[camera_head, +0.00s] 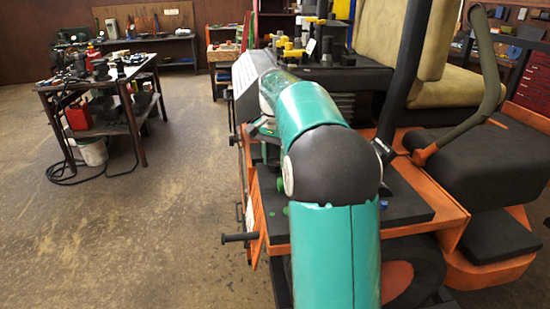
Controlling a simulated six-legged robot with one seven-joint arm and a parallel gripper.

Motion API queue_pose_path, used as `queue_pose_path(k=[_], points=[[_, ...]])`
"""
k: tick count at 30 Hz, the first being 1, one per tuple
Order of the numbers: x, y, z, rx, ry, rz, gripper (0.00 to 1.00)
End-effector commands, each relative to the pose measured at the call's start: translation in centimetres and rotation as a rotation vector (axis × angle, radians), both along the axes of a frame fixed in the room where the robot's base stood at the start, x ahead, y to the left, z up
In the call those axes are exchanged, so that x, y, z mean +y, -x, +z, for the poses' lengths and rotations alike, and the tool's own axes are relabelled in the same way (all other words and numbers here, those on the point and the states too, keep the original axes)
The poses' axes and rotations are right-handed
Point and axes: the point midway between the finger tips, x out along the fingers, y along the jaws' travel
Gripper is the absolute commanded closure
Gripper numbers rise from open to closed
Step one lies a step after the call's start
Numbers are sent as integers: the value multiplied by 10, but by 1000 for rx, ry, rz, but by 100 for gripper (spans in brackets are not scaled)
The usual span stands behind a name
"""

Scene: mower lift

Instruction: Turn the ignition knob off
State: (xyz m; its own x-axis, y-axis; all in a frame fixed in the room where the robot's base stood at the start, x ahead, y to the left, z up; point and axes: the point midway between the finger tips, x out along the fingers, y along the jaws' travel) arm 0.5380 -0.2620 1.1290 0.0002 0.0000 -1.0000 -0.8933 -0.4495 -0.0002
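The orange and black mower (455,215) fills the right half of the view. Its dark console (350,75) carries several yellow and black levers and knobs. I cannot pick out the ignition knob; it may be hidden behind my arm or too small to tell. My teal arm reaches from the bottom up over the mower's left side, bending at a black joint. Its far end turns down beside the console's left edge. My gripper (264,130) is mostly hidden there behind my arm, and its fingers cannot be made out. Small green parts (280,184) show just below it.
The mower's tan seat (440,88) and a curved armrest bar (486,85) stand at right. A black post (405,70) rises beside my arm. A cluttered workbench (130,75) stands at left, with another bench (165,42) behind. The concrete floor (165,225) between is clear.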

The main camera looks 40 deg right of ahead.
Motion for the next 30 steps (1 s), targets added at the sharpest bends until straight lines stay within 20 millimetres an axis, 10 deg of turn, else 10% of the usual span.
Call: queue_pose_path(k=[4,30], points=[[0,0,0,0,0,0,87],[0,0,1,0,1,422,87]])
